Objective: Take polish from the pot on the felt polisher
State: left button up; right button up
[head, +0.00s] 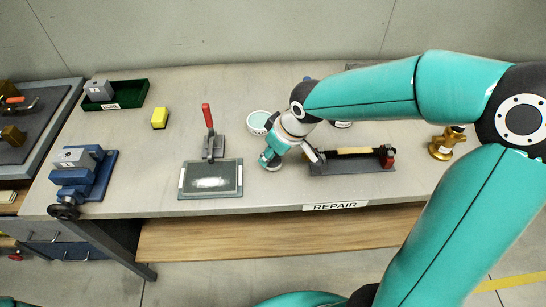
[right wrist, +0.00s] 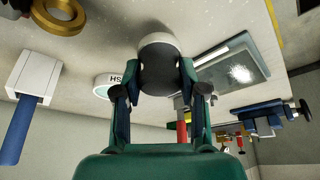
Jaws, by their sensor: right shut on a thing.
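My right gripper (head: 270,155) is shut on the felt polisher (right wrist: 158,66), a dark round body with a pale felt rim. In the right wrist view the polisher sits between both fingers of my right gripper (right wrist: 160,90). In the head view its pale edge (head: 273,167) shows low over the bench; I cannot tell whether it touches. The polish pot (head: 259,122), a round white tub with pale green contents, stands just behind and left of the gripper. The pot also shows beside the fingers in the right wrist view (right wrist: 104,87). My left gripper is out of view.
A grey fixture (head: 350,167) stands close right of the gripper. A yellow block (head: 159,117), green bin (head: 128,101), blue vise (head: 88,180) and brass fitting (head: 446,145) stand farther off.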

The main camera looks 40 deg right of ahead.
notch_tip(320, 180, up, 17)
jog(key=p, duration=0.1)
